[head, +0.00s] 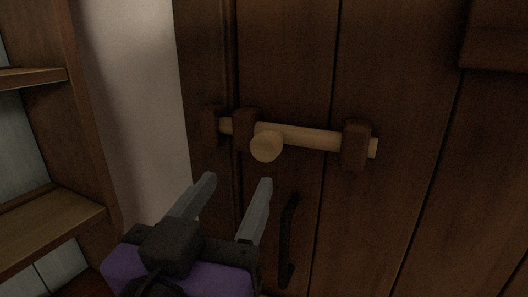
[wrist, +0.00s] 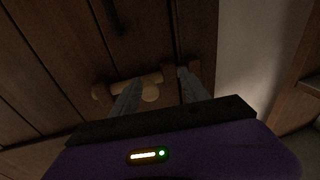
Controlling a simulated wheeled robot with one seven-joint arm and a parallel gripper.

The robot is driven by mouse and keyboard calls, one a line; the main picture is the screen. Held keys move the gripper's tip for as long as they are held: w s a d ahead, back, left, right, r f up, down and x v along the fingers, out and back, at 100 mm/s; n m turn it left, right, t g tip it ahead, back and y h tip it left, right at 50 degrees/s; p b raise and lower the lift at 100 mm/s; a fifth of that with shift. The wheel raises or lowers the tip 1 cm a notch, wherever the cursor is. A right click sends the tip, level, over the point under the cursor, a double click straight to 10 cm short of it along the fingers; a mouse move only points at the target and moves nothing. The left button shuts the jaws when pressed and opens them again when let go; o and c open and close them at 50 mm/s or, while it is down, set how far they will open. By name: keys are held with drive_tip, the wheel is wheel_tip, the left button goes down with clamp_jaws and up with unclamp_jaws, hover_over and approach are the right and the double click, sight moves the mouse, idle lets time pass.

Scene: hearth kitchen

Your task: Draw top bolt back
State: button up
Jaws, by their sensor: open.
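The top bolt (head: 307,137) is a pale wooden bar lying across the dark plank door. It passes through brown brackets (head: 356,145), and its left end reaches toward the bracket at the door's left edge (head: 210,126). A round pale knob (head: 266,147) sticks out from the bar near its left part. My gripper (head: 238,184) is open and empty, below and in front of the knob. In the wrist view the bolt (wrist: 123,83) runs behind the fingers, and the knob (wrist: 150,93) shows between them, with a gap to the fingertips.
A black vertical handle (head: 288,240) is on the door below the bolt, right of my gripper. An open wooden shelf unit (head: 75,140) stands at the left. A pale wall (head: 125,100) lies between shelf and door. Space before the bolt is clear.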

sight(262, 150)
drive_tip(key=s+d+r+m+g+h, duration=0.1)
drive_tip(key=s+r+m+g+h, duration=0.1)
drive_tip(key=s+r+m, duration=0.15)
drive_tip(key=shift+r+p+x, duration=0.2)
drive_tip(key=shift+p+x, duration=0.25)
drive_tip(key=shift+x, duration=1.55)
drive_tip(key=shift+r+p+x, duration=0.2)
drive_tip(key=shift+p+x, duration=0.2)
drive_tip(key=shift+x, duration=1.6)
clamp_jaws()
